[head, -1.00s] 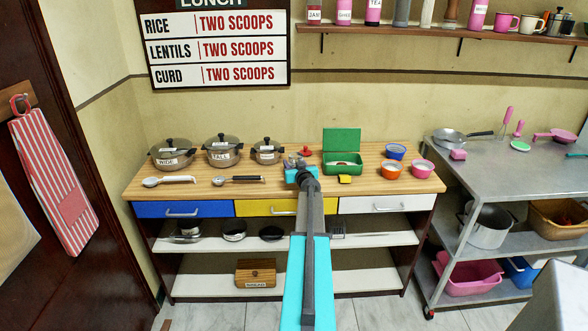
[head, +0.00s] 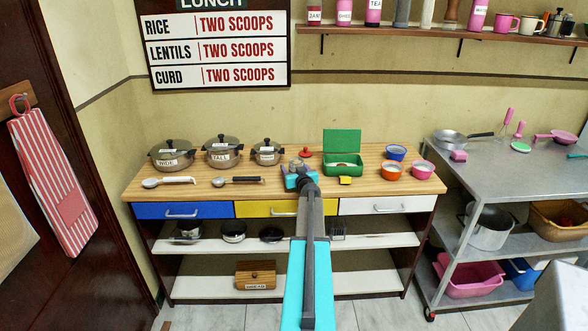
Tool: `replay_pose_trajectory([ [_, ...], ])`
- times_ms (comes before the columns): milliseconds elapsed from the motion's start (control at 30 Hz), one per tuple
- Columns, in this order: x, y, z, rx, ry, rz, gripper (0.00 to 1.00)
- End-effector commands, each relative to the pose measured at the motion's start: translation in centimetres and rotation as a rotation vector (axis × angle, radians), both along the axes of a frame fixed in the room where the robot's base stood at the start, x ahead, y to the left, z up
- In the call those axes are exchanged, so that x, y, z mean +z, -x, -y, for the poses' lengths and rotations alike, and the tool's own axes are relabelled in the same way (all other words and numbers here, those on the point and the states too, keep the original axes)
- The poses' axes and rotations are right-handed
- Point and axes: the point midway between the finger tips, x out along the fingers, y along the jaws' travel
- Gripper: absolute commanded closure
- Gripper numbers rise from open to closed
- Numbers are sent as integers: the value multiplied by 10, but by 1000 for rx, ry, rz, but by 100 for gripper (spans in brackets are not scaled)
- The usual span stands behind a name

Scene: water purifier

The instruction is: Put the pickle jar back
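No jar in the head view has a label I can read as pickle. A small red lid-like thing with a knob (head: 305,152) lies at the back of the wooden counter (head: 330,198), just beyond my gripper. My gripper (head: 296,166) is over the middle of the counter, seen from behind along my arm. A small greyish shape shows at its tip; I cannot tell whether it is a held thing or one behind. The fingers are too small and partly hidden to tell open from shut.
Lidded pots (head: 222,152) stand left, with ladles (head: 238,181) before them. An open green box (head: 343,160), a yellow piece (head: 345,180) and small bowls (head: 391,171) are right. Labelled jars (head: 344,10) line the wall shelf (head: 400,32). A metal cart (head: 500,170) stands far right.

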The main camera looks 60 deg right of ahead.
Motion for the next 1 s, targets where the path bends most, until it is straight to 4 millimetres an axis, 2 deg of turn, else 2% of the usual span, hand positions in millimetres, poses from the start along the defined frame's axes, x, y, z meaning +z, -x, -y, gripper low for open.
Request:
replay_pose_trajectory([
  [367,5,7,-6,-1,0,0,37],
  [1000,14,51,-47,-1,-1,1,37],
])
